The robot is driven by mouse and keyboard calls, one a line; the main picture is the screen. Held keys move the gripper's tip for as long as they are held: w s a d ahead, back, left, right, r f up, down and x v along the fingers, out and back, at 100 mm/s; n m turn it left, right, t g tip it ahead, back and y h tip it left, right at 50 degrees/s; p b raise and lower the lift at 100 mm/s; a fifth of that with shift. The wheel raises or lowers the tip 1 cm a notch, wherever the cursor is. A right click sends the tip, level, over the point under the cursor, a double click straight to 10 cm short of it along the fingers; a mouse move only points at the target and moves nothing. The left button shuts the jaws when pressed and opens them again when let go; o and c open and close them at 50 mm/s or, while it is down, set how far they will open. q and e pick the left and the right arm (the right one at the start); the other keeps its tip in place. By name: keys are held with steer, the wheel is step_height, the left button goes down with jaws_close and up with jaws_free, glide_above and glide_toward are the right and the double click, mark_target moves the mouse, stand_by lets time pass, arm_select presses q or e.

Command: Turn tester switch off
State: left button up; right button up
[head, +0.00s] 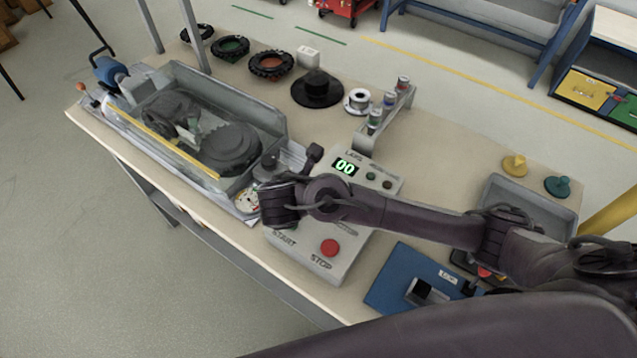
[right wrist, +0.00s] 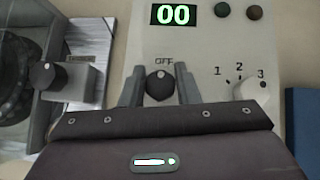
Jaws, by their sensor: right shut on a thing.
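The tester box (head: 352,262) is a grey panel with a green "00" display (head: 344,166), START and STOP labels and a red stop button (head: 330,247). My right arm crosses it from the right and hides its middle in the head view. In the right wrist view, the switch (right wrist: 158,84) is a small black knob under the label OFF. My right gripper (right wrist: 160,90) is shut on it, a finger on each side. The knob's white mark seems to point up toward OFF. My left gripper is in neither view.
A white selector dial (right wrist: 249,90) marked 1, 2, 3 stands right of the switch. A clear-covered tire rig (head: 215,150) stands left of the box. A blue plate (head: 395,280) and a grey tray (head: 530,200) lie to the right. Tires and spools stand at the back.

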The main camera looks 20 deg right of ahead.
steer(key=o, duration=1)
steer(key=v, duration=0.5)
steer(key=shift+a+f, duration=0.1)
steer(key=shift+s+a+r+p, duration=0.2)
steer(key=shift+r+p, duration=0.3)
steer(key=shift+p, duration=0.1)
steer(key=shift+s+a+r+p, duration=0.2)
steer(key=shift+s+r+p, duration=0.05)
steer(key=shift+r+p, duration=0.3)
steer(key=shift+s+a+p, duration=0.15)
steer(key=shift+s+p, duration=0.05)
steer(key=shift+p, duration=0.25)
steer(key=shift+s, duration=0.1)
